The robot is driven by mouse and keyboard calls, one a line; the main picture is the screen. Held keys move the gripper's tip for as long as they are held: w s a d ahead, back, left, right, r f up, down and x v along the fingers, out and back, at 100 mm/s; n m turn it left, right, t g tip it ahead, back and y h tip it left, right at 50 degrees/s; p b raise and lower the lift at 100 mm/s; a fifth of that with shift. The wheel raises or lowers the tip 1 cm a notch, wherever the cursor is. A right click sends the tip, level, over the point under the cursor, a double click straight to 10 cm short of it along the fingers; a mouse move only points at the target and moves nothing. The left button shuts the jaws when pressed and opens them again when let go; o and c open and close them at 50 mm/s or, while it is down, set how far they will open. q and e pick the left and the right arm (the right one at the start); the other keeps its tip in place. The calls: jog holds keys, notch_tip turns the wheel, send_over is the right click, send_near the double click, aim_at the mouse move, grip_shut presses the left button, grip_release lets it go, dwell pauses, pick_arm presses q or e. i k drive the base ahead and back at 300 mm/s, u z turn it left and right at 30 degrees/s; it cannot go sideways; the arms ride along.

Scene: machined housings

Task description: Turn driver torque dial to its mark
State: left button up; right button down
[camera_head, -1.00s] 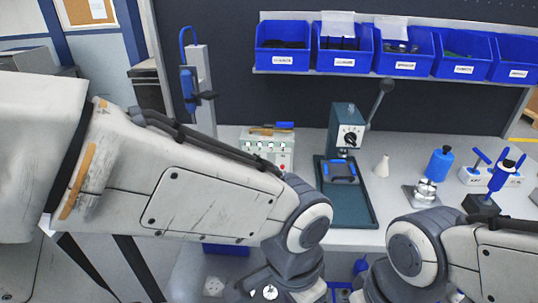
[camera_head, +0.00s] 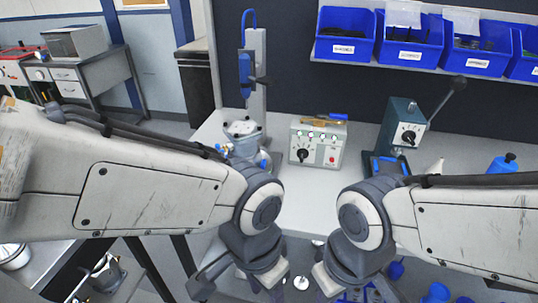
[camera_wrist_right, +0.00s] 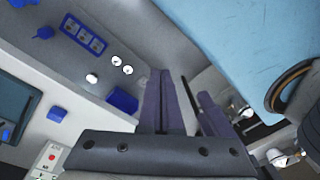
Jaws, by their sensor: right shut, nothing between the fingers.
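A pale control box (camera_head: 318,145) stands on the bench in the head view, with a black pointer dial (camera_head: 302,155), green-lit buttons and a red button on its front. Its corner with the red button shows in the right wrist view (camera_wrist_right: 45,160). A blue driver (camera_head: 246,70) hangs on a grey upright stand. I cannot read a mark on the dial. My left gripper (camera_head: 238,285) points down in front of the bench, its fingers partly cut off. My right gripper (camera_head: 350,280) is also low in front of the bench, apart from the box; in its wrist view (camera_wrist_right: 185,100) it is shut and empty.
A dark green press (camera_head: 400,125) with its own dial and lever stands right of the box. Blue bins (camera_head: 345,35) sit on a shelf above. A round metal fixture (camera_head: 242,135) stands left of the box. Grey bench surface (camera_head: 310,195) before the box is clear.

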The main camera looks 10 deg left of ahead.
aim_at(302, 153)
jog(key=k, duration=0.6)
jog(key=u, duration=0.4)
jog(key=i, duration=1)
jog(key=u, duration=0.55)
